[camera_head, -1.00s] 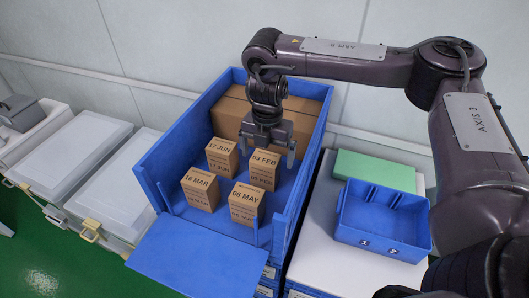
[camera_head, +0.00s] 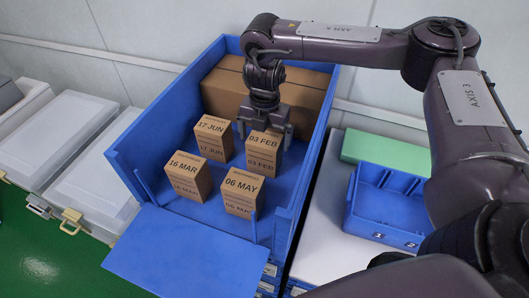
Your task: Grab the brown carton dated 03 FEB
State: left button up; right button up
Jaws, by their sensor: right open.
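The brown carton dated 03 FEB (camera_head: 262,160) stands upright at the back right of a group of small cartons in the blue bin (camera_head: 147,150). My right gripper (camera_head: 264,136) is open and points down, just above and behind this carton, with its fingers spread to either side near the top. Whether the fingers touch it cannot be told. The other cartons are 17 JUN (camera_head: 212,142) at its left, 16 MAR (camera_head: 187,180) at the front left and 06 MAY (camera_head: 240,196) at the front. My left gripper is not in view.
A large brown box (camera_head: 308,100) fills the back of the bin. A blue flap (camera_head: 190,255) lies open at the front. To the right are a small blue tray (camera_head: 388,205) and a green block (camera_head: 375,149). Grey cases (camera_head: 95,175) stand at the left.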

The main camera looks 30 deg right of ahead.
jog(key=shift+s+f+p, duration=0.2)
jog(key=shift+f+p, duration=0.15)
jog(key=shift+f, duration=0.05)
notch_tip(320, 180, down, 4)
jog(key=shift+s+a+r+p, duration=0.15)
jog(key=shift+r+p, duration=0.05)
jog(key=shift+p, duration=0.4)
jog(key=shift+f, duration=0.35)
jog(key=shift+c, duration=0.4)
jog(key=c, duration=1)
